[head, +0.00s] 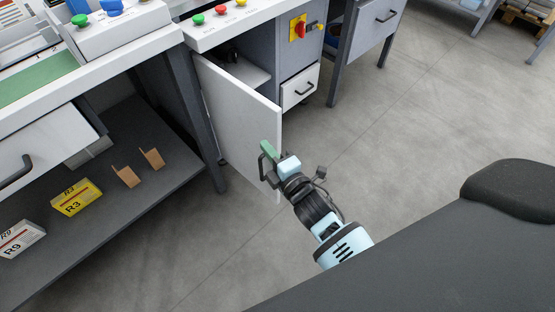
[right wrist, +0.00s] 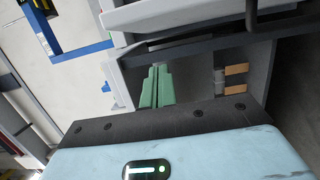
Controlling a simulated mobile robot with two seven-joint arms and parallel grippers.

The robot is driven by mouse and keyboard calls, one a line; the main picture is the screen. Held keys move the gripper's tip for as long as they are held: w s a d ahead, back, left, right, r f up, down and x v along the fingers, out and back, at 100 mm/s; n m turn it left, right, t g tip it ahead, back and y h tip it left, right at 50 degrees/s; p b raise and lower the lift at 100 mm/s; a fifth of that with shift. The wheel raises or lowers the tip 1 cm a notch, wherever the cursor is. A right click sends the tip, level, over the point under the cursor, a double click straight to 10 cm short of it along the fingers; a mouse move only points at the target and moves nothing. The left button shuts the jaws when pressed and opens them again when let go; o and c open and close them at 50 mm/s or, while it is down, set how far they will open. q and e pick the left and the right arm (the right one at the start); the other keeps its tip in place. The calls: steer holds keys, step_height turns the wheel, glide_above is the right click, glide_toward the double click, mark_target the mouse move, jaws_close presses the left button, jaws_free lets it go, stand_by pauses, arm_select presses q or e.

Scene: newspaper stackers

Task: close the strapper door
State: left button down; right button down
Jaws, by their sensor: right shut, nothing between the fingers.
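The strapper door (head: 238,115) is a pale panel that stands open below the machine's counter in the head view, swung out toward me. A dark handle (head: 262,168) shows near its free edge. My right gripper (head: 268,150) is at this free edge, close to the handle, and its green fingers are shut with nothing between them. I cannot tell whether they touch the door. The shut green fingers also show in the right wrist view (right wrist: 157,88). My left gripper is not in view.
The strapper cabinet (head: 299,60) has a red and yellow switch (head: 298,27) and a small drawer (head: 300,88). Left of the door is a bench with a dark lower shelf (head: 130,200), bearing boxes and brown brackets (head: 126,176). The floor (head: 400,110) right of the door is clear.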

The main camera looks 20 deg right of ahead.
mark_target(273, 133)
steer(key=shift+w+d, duration=0.55)
steer(key=shift+w, duration=0.25)
steer(key=shift+w+d, duration=0.5)
steer(key=shift+w, duration=0.3)
steer(key=shift+w+d, duration=0.55)
steer(key=shift+w, duration=0.25)
